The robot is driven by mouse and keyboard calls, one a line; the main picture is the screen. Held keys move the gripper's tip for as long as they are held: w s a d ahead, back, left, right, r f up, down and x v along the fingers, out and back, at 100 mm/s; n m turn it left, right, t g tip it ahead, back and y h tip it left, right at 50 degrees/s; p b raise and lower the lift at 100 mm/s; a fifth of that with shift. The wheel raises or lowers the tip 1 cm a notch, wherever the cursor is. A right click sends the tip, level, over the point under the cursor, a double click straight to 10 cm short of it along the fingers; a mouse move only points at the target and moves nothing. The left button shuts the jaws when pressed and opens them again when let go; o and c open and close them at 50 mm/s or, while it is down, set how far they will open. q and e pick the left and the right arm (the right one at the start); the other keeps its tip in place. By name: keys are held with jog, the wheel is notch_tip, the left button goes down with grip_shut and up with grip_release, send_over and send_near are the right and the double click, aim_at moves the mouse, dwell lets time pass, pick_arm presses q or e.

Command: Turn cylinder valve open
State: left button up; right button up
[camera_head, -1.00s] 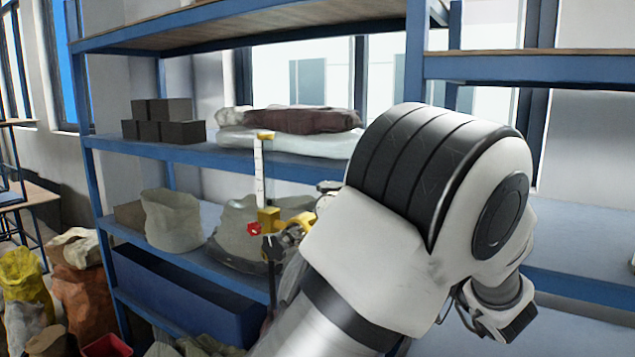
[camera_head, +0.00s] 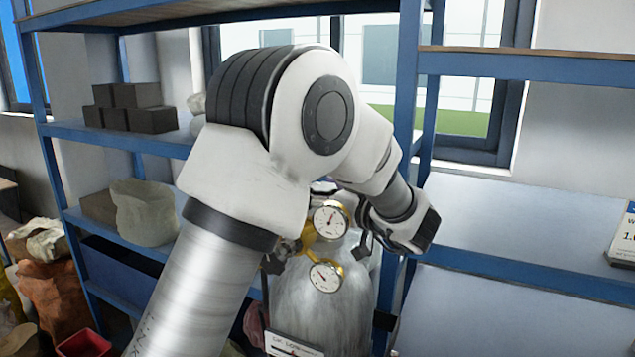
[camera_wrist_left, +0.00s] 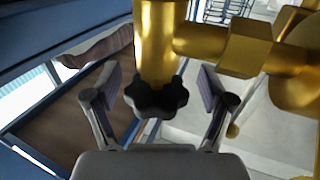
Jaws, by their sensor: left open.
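A grey gas cylinder (camera_head: 325,305) stands upright in the head view, with a brass regulator (camera_head: 309,238) and two round dial gauges (camera_head: 331,221) at its top. My left arm covers part of the brass fittings. In the left wrist view, a black lobed knob (camera_wrist_left: 157,98) sits at the end of a gold valve body (camera_wrist_left: 159,40). My left gripper (camera_wrist_left: 160,79) is open, with one finger on each side of the knob and a visible gap to both. The fingers are hard to make out in the head view. My right gripper is not in view.
Blue shelving (camera_head: 408,80) stands behind the cylinder, with dark blocks (camera_head: 130,107) and a pale sack (camera_head: 145,212) at the left. Sacks and a red container (camera_head: 85,345) are at the lower left. The right shelf (camera_head: 510,225) is mostly bare.

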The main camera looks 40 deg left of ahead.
pick_arm(q)
jog(key=shift+s+a, duration=0.15)
jog(key=shift+a, duration=0.1)
jog(key=shift+d, duration=0.2)
jog(key=shift+w+d, duration=0.25)
jog(key=shift+d, duration=0.15)
jog(key=c, duration=0.5)
jog(key=shift+w+d+r, duration=0.1)
jog(key=shift+d, duration=0.2)
jog(key=c, duration=0.5)
jog(key=shift+c, duration=0.8)
